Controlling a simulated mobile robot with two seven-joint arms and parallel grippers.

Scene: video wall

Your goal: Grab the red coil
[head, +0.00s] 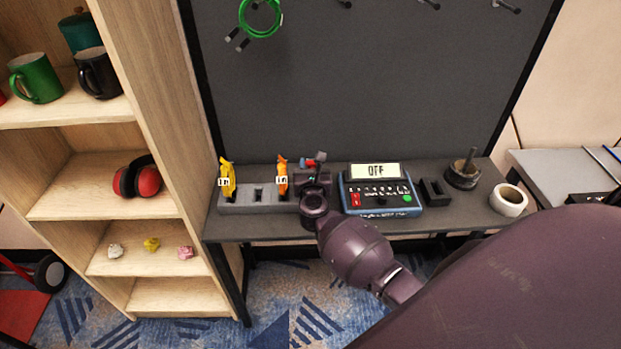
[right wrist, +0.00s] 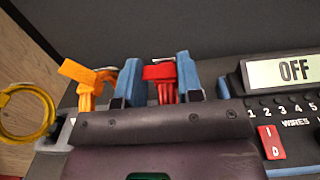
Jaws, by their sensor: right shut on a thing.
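The red coil (right wrist: 160,74) is between the two blue fingertips of my right gripper (right wrist: 159,82) in the right wrist view. Only its red upper part shows there, with a grey bit above it. In the head view the red coil (head: 308,162) is a small red patch at my right gripper (head: 313,167), above the grey holder on the shelf. My right gripper is shut on it. The lower part of the coil is hidden by the gripper. My left gripper is not in view.
An orange coil (head: 282,174) and a yellow coil (head: 228,178) stand to the left in the grey holder (head: 259,206). A blue tester (head: 380,198) reading OFF stands close on the right. A dark panel (head: 350,80) rises behind, with a green cable (head: 261,35) hanging on it.

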